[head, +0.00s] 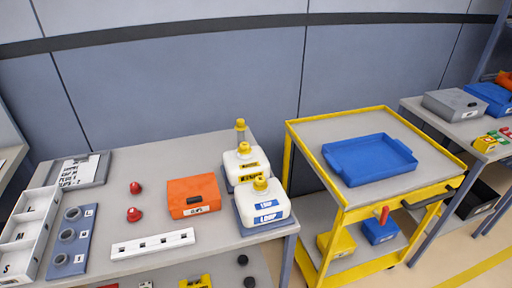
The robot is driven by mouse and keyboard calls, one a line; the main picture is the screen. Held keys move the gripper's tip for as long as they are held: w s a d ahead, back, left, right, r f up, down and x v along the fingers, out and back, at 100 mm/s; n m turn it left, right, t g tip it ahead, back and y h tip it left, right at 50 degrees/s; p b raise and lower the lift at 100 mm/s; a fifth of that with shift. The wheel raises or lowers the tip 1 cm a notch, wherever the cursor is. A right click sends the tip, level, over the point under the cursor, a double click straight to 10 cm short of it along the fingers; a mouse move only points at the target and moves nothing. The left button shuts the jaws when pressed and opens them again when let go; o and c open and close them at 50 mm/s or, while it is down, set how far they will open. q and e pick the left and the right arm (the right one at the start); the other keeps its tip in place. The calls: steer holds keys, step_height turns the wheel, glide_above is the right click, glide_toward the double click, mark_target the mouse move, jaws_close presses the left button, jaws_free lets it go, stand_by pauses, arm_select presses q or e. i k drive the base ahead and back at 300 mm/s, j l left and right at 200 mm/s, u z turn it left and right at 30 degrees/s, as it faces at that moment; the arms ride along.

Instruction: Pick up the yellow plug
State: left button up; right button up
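No thing is clearly marked as the yellow plug. Yellow tops show at the right end of the left table (215,152): one on the front white jug (262,205), a yellow cap (260,183); another yellow cap (244,149) on the rear white jug (246,170); and a yellow top (240,124) on a clear, narrow piece behind them. The front jug has a blue label, the rear one a yellow label. I cannot tell whether any of these tops is the plug. Neither of my grippers is in view.
Two red knobs (135,214), an orange case (193,195), a white strip with holes (153,244), a blue ring rack (70,240) and a white compartment tray (27,235) share the table. A yellow cart (300,150) carrying a blue tray (370,160) stands to the right.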

mark_target(244, 148)
steer(key=i+j+z, duration=0.1)
steer(key=j+z, duration=0.2)
steer(key=z, duration=0.15)
steer(key=i+j+z, duration=0.1)
steer(key=j+z, duration=0.2)
steer(key=z, duration=0.2)
